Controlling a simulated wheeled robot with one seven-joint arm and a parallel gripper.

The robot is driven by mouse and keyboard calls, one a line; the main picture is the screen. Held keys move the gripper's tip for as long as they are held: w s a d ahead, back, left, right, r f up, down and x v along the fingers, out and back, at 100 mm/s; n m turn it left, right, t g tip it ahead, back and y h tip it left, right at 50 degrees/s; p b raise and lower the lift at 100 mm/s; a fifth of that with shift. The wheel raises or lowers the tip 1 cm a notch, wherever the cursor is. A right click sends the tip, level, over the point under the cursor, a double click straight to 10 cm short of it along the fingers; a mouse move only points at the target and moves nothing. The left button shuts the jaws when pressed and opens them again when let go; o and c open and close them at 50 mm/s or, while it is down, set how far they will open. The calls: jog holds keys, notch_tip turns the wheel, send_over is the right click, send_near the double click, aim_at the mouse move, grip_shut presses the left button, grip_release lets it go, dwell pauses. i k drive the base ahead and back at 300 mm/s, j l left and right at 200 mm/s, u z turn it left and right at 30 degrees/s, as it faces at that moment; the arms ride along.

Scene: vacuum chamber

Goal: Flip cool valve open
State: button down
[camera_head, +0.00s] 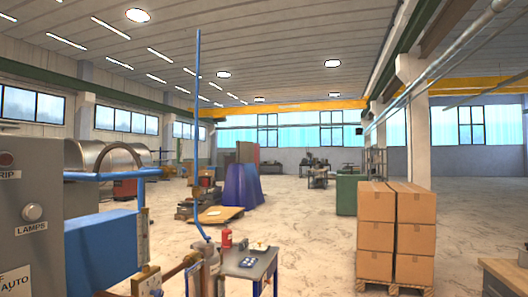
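I cannot read any label marking the cool valve. A brass-coloured fitting (147,280) with a small blue part sits at the bottom edge, left of centre, below a clear upright gauge (143,236). A blue pipe (115,175) runs left from above the gauge. A copper-coloured pipe (178,270) leads right from the fitting to a grey metal body (206,262). A tall thin blue line (198,130) rises from that body. Whether any valve here is open or shut I cannot tell. My gripper is not in view.
A grey control panel (35,215) labelled LAMPS and AUTO fills the left edge, beside a blue box-like body (100,250). A small table (247,264) with a red item (227,238) stands just right. Stacked cartons (396,232) stand further right. Open floor (310,240) lies between.

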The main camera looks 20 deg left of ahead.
aim_at(179, 140)
jog(key=i+l, duration=0.1)
jog(key=i, duration=0.35)
jog(key=i+u, duration=0.1)
jog(key=i, duration=0.35)
jog(key=i+l+u, duration=0.1)
jog(key=i, duration=0.3)
jog(key=i+u, duration=0.25)
jog(key=u, duration=0.2)
jog(key=i+u, duration=0.3)
jog(key=u, duration=0.2)
jog(key=i+l+u, duration=0.15)
jog(key=u, duration=0.3)
jog(key=i+u, duration=0.45)
jog(key=u, duration=0.2)
